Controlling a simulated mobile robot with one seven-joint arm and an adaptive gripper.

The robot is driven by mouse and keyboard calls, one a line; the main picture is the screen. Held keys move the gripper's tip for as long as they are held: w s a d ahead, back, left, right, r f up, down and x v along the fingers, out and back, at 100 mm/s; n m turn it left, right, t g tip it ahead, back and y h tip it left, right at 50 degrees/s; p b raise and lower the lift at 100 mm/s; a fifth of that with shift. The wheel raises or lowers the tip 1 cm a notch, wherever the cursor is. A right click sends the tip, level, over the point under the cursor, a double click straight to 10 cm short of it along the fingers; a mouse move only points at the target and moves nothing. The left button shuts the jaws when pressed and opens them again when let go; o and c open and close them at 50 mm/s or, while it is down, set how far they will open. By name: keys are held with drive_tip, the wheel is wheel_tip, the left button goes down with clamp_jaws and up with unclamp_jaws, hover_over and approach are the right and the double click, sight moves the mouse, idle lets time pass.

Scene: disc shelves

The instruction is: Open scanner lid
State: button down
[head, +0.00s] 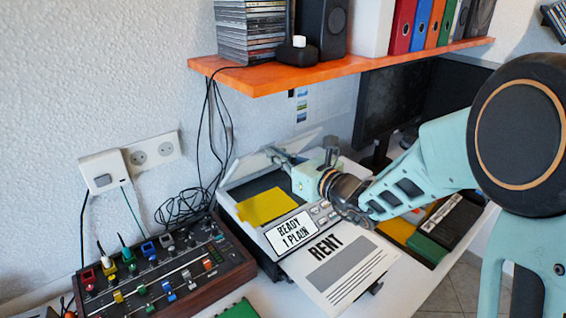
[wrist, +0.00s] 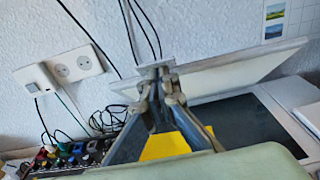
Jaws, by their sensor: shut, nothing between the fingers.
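The scanner (head: 318,212) stands on the desk, with a display reading "READY 1 PLAIN" on its front. Its white lid (wrist: 245,70) is raised and tilted toward the wall, leaving the dark glass (wrist: 245,120) uncovered. A yellow sheet (head: 265,205) lies on the glass; it also shows in the wrist view (wrist: 165,146). My gripper (head: 278,157) reaches over the glass from the right. In the wrist view its fingertips (wrist: 157,78) are shut and empty, close to a pale tab (wrist: 153,68) at the lid's edge. I cannot tell whether they touch it.
A mixer box (head: 160,275) with coloured knobs stands left of the scanner. A sheet headed "RENT" (head: 340,265) lies at its front. An orange shelf (head: 345,67) with discs, a speaker and binders hangs above. Cables and a wall socket (head: 150,152) are at left; a dark monitor (head: 390,100) is behind.

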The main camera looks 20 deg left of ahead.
drive_tip(key=shift+r, duration=0.15)
drive_tip(key=shift+w+a+r+h+p, duration=0.25)
drive_tip(key=shift+a+r+p, duration=0.3)
drive_tip(key=shift+p, duration=0.5)
drive_tip(key=shift+g+h, duration=0.4)
drive_tip(key=shift+h, duration=0.05)
drive_tip(key=shift+w+a+r+p, duration=0.4)
drive_tip(key=shift+a+r, duration=0.1)
drive_tip(key=shift+a, duration=0.1)
drive_tip(key=shift+w+a+r+p, duration=0.25)
drive_tip(key=shift+a+r+p, duration=0.15)
drive_tip(key=shift+a, duration=0.2)
drive_tip(key=shift+w+a+r+p, duration=0.35)
drive_tip(key=shift+a+r, duration=0.2)
drive_tip(key=shift+a, duration=0.05)
drive_tip(key=shift+f, duration=0.1)
